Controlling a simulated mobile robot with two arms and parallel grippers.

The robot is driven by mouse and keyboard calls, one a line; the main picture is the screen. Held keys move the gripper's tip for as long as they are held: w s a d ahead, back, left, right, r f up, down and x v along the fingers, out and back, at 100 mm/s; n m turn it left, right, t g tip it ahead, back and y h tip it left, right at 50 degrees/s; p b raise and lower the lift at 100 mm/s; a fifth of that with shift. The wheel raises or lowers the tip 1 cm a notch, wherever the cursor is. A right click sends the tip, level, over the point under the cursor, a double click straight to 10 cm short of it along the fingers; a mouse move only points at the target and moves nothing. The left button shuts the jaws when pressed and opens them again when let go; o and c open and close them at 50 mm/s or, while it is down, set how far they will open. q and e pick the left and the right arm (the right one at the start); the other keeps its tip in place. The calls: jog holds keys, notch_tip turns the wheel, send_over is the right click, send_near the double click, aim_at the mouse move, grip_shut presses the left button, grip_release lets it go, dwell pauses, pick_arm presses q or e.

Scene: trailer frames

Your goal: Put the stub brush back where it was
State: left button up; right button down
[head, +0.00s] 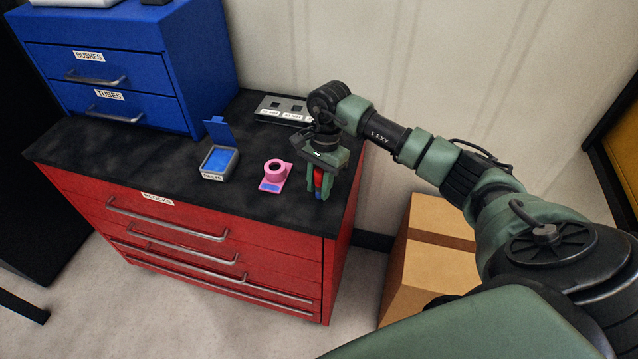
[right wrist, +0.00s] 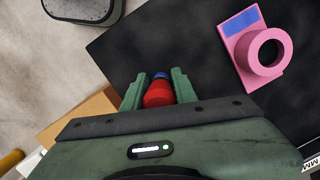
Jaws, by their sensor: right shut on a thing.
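My right gripper (head: 320,186) is shut on a small red and blue thing (head: 318,179), which looks like the stub brush. It hangs upright between the fingers, blue end down, over the right front part of the black top. Whether its lower end touches the top I cannot tell. In the right wrist view the red body (right wrist: 158,94) sits between the fingertips (right wrist: 160,88), and bristles are not clear. A pink holder (head: 275,176) with an upright open ring and a blue patch on its base stands just left of the gripper. My left gripper is not in view.
The red drawer cabinet (head: 190,235) carries a small open box with a blue lid (head: 219,163), a grey slotted plate (head: 282,109) by the wall, and a blue drawer unit (head: 125,70). A cardboard box (head: 430,260) stands on the floor at right. The front top is clear.

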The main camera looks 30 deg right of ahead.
jog(key=shift+f, duration=0.15)
jog(key=c, duration=1.3)
grip_release()
jog(key=shift+o, duration=0.9)
jog(key=shift+r, duration=0.25)
jog(key=shift+d+r, duration=0.1)
jog(key=shift+r, duration=0.15)
jog(key=r+b, duration=0.1)
jog(key=r, duration=0.2)
jog(key=d+r+b, duration=0.1)
jog(key=r, duration=0.3)
jog(key=r+b, duration=0.2)
jog(key=r, duration=0.1)
jog(key=shift+w+d+r, duration=0.2)
jog(key=shift+w+r, duration=0.05)
jog(key=shift+r, duration=0.4)
